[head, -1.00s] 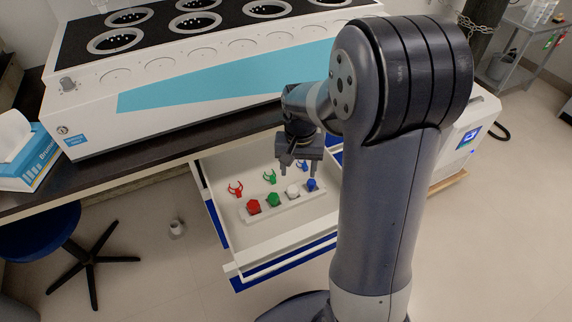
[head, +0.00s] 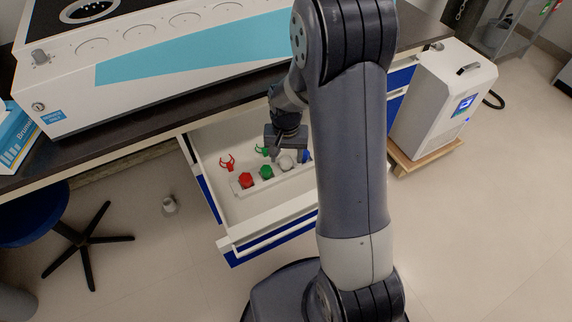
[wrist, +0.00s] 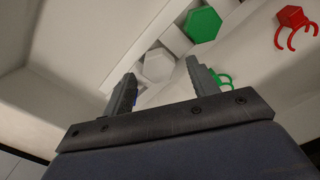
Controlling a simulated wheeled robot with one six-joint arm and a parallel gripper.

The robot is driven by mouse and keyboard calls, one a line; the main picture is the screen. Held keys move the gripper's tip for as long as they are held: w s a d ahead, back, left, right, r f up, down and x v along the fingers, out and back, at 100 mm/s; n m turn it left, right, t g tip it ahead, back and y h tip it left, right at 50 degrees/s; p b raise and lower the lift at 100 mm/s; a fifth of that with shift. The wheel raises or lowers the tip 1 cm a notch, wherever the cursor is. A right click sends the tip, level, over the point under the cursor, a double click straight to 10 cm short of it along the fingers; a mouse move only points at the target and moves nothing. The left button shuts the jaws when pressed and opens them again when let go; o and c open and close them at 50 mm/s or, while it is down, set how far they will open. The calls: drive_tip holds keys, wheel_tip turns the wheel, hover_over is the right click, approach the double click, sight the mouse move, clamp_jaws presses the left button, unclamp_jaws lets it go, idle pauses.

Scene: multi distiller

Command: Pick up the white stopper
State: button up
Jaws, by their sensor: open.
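The white stopper (head: 286,163) sits in a white rack (head: 236,188) in an open drawer, between a green stopper (head: 266,172) and a blue stopper (head: 305,156). In the wrist view the white stopper (wrist: 157,66) is a pale hexagonal cap, seen between and beyond the fingertips, beside the green stopper (wrist: 203,25). My gripper (head: 288,152) is open and empty, pointing down over the white stopper's end of the row. In the wrist view its two fingers (wrist: 160,73) are spread apart. Whether they touch the stopper cannot be told. The blue stopper is partly hidden by my arm.
A red stopper (head: 246,181) stands at the rack's left end. Red (head: 227,163) and green (head: 262,150) clips lie behind the rack. The drawer's front wall (head: 265,226) and the dark counter edge (head: 150,148) bound the space. Bare drawer floor lies left and front.

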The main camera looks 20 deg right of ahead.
drive_tip(key=shift+f, duration=0.15)
drive_tip(key=c, duration=1.1)
drive_tip(key=shift+o, duration=0.2)
